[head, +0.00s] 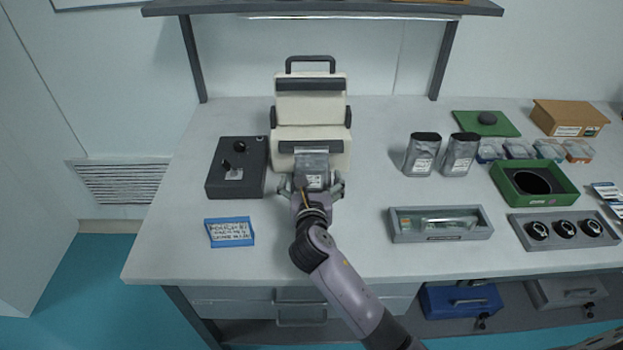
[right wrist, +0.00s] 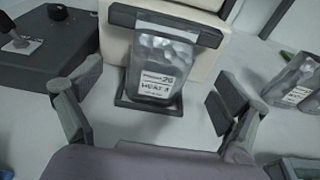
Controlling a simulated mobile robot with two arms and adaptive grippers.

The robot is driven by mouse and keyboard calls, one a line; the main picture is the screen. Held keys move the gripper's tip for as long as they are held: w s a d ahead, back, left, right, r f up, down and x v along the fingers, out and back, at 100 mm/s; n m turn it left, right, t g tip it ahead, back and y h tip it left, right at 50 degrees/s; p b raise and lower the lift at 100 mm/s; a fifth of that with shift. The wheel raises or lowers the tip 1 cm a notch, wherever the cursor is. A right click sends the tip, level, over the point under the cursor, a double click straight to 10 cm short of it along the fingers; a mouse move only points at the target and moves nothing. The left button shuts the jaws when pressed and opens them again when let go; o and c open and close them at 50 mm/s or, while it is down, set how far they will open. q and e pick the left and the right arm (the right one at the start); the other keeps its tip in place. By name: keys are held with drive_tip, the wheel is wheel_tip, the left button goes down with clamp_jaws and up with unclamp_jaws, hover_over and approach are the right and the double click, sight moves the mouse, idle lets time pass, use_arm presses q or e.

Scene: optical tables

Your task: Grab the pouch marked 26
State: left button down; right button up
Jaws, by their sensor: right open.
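The silver pouch with a white label (head: 312,168) stands upright at the front of a cream and dark grey machine (head: 311,108). In the right wrist view the pouch (right wrist: 157,72) shows a label that seems to read 26, with its foot on a dark tray and its top by the grey bar. My right gripper (head: 312,187) is open in front of the machine. In the right wrist view its fingers (right wrist: 150,105) are spread left and right of the pouch, with a gap on each side. My left gripper is not in view.
A dark control box (head: 236,180) stands left of the machine, with a blue-edged note card (head: 230,232) in front. Two more silver pouches (head: 421,158) stand to the right. A grey tray (head: 440,237) and a green box (head: 535,197) lie further right. Bare tabletop separates these.

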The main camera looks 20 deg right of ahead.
sight(312, 172)
drive_tip(key=x, duration=0.3)
drive_tip(key=shift+w+f, duration=0.1)
drive_tip(key=x, duration=0.5)
drive_tip(key=shift+d+f, duration=0.15)
drive_tip(key=shift+f, duration=0.25)
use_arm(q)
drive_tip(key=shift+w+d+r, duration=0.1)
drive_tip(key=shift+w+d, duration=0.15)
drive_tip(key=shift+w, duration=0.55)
use_arm(e)
drive_tip(key=shift+s, duration=0.2)
drive_tip(key=shift+r, duration=0.1)
drive_tip(key=c, duration=1.9)
